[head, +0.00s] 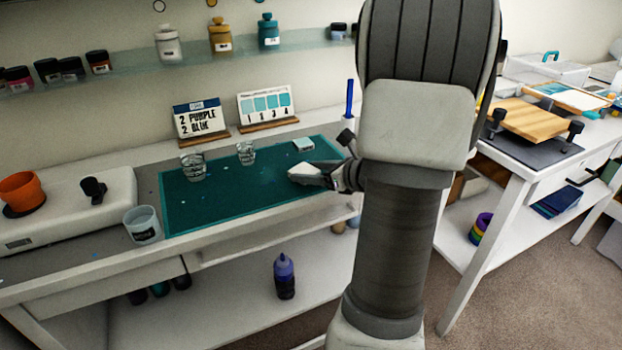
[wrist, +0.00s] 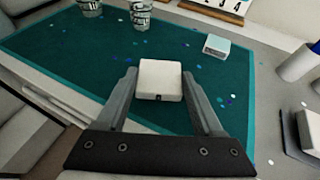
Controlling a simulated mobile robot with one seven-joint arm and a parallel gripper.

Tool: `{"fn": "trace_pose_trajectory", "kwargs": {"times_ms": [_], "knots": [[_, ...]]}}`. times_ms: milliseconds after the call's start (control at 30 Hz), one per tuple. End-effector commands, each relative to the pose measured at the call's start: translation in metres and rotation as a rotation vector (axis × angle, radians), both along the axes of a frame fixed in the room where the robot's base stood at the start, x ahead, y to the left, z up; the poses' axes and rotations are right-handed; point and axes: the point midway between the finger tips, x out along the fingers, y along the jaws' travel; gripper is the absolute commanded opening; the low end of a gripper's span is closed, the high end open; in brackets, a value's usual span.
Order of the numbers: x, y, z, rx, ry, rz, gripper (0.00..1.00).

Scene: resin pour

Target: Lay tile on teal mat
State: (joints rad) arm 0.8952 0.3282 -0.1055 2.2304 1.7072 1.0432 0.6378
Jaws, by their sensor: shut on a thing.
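The white square tile (wrist: 160,80) is between the two fingers of my gripper (wrist: 159,88), which is shut on it. In the head view, the tile (head: 304,171) shows at the tip of my gripper (head: 318,176), over the right part of the teal mat (head: 225,210). The mat also shows in the wrist view (wrist: 72,50). The tile looks level; I cannot tell whether its underside touches the mat.
A small pale box (head: 303,145) lies on the mat behind the tile. Two clear cups (head: 193,167) (head: 246,153) stand toward its back. A blue-white cup (head: 142,225) stands left of the mat. The mat's front middle is clear.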

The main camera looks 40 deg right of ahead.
Motion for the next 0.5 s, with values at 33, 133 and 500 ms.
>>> {"fn": "trace_pose_trajectory", "kwargs": {"times_ms": [33, 133, 500], "knots": [[0.0000, -0.0001, -0.0089, 0.002, -0.001, -0.001, 0.12], [0.0001, -0.0001, -0.0095, -0.001, -0.001, 0.000, 0.12], [-0.0002, -0.0004, -0.0121, 0.000, -0.001, 0.000, 0.80]]}}
